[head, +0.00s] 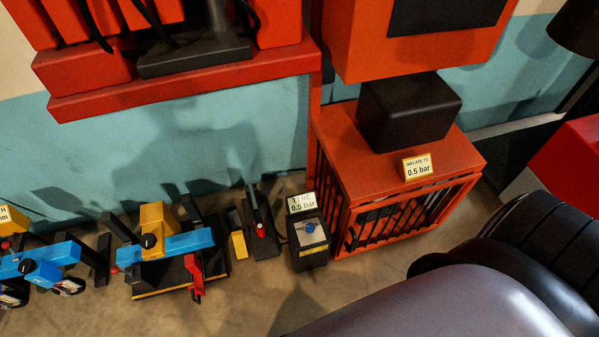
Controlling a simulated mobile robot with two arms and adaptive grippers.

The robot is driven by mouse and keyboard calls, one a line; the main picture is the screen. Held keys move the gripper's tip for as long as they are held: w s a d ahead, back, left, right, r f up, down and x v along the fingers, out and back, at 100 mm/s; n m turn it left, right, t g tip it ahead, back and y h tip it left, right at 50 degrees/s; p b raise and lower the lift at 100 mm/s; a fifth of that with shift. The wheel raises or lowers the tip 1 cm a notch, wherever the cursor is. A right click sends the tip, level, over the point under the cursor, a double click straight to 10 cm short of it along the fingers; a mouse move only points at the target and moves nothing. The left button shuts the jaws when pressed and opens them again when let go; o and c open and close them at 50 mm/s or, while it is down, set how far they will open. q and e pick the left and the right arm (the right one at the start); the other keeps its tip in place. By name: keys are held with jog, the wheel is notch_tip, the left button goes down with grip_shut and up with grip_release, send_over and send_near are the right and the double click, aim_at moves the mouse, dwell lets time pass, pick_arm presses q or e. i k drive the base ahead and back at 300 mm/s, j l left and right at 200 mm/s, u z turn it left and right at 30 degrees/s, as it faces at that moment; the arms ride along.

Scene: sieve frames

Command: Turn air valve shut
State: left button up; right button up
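A small dark box (310,256) stands on the floor left of the orange cage. The knob is small in view, and I cannot tell whether the valve is open or shut. Neither of my grippers is in view, and nothing is seen touching the box or the knob.
The orange cage (358,179) bears a sign (418,167) reading "INFLATE TO 0.5 bar" and a black block (409,110). Blue and yellow devices (180,244) stand on the left. An orange shelf (190,86) overhangs the back. Floor in front of the box is partly clear.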

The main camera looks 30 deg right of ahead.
aim_at(309, 227)
jog(key=z, duration=1)
